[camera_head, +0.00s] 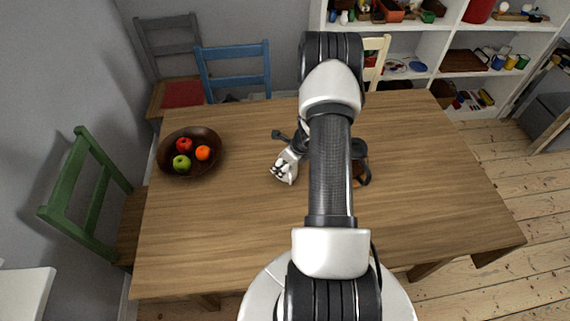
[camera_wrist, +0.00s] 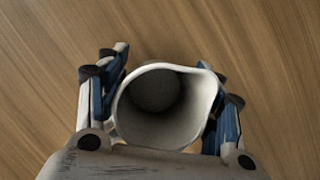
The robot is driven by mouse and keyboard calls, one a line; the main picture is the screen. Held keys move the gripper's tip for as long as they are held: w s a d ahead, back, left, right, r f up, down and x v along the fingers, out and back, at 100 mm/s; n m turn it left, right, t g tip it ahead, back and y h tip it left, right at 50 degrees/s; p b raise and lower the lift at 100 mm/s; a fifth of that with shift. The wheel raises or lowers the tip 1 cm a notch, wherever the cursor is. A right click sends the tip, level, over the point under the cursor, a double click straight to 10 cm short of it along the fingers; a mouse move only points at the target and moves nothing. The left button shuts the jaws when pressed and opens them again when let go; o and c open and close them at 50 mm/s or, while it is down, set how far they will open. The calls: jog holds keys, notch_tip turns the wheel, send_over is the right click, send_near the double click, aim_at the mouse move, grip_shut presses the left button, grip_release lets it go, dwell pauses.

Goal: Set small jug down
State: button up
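The small jug (camera_wrist: 160,122) is pale, and the wrist view looks down into its round, open mouth. A pouring lip shows at its upper right. My gripper (camera_wrist: 168,66) has one blue-and-grey finger along each side of the jug and appears closed on it. The jug's outer base is hidden, so I cannot tell whether it touches the wood. In the head view my forearm covers the middle of the wooden table (camera_head: 230,225), and I cannot make out the jug there.
A dark bowl (camera_head: 164,160) with several fruits stands at the table's left. A small dark object (camera_head: 361,172) shows right of my forearm; its identity is unclear. The table's right side is clear. Chairs stand along the left and back edges, with a white shelf (camera_head: 436,60) behind.

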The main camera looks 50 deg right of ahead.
jog(key=o, duration=0.4)
jog(key=shift+c, duration=0.2)
